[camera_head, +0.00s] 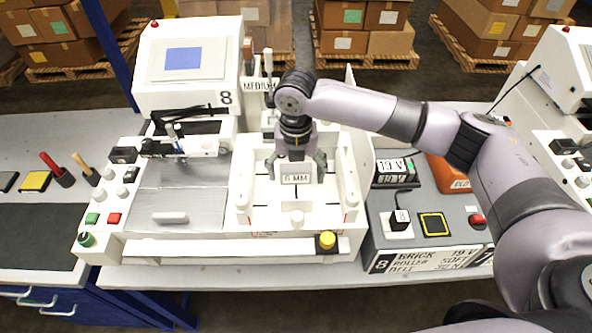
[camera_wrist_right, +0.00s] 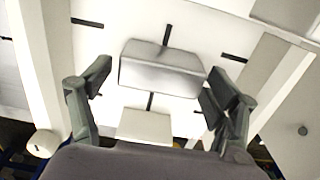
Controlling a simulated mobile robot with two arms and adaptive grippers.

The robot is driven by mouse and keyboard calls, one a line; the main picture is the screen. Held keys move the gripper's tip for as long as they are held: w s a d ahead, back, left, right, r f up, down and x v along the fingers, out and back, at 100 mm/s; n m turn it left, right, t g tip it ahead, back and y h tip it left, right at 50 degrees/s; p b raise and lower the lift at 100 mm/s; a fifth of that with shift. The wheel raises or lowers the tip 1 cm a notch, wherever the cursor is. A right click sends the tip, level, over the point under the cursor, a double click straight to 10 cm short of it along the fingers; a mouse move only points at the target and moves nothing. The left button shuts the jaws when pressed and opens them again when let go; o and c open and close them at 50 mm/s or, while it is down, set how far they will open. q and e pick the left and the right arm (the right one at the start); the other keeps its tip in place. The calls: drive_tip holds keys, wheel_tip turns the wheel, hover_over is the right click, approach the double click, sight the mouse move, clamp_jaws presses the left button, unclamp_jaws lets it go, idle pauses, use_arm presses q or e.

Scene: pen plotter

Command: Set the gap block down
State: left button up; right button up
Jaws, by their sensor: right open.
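The gap block (camera_head: 296,179) is a small white block with a "6 MM" label, in the white-walled bay of the plotter machine. In the right wrist view a pale grey block (camera_wrist_right: 160,72), seemingly the gap block, sits over a white surface with black line marks around it. My right gripper (camera_head: 298,163) points down at the block from above. It is open, with one finger on each side. In the wrist view, gaps show between the fingers (camera_wrist_right: 163,82) and the block. Contact beneath the block is hard to see. My left gripper is not in view.
White side walls (camera_head: 349,176) and knobs flank the bay. A silver plate (camera_head: 180,190) with a handle lies to its left. A grey panel (camera_head: 455,208) with a yellow-framed square is to the right, under my right arm. A screen unit (camera_head: 188,62) stands behind.

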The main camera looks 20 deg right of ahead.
sight(296, 170)
wheel_tip(296, 170, up, 12)
drive_tip(key=b, duration=0.3)
drive_tip(key=shift+r, duration=0.15)
idle(0.7)
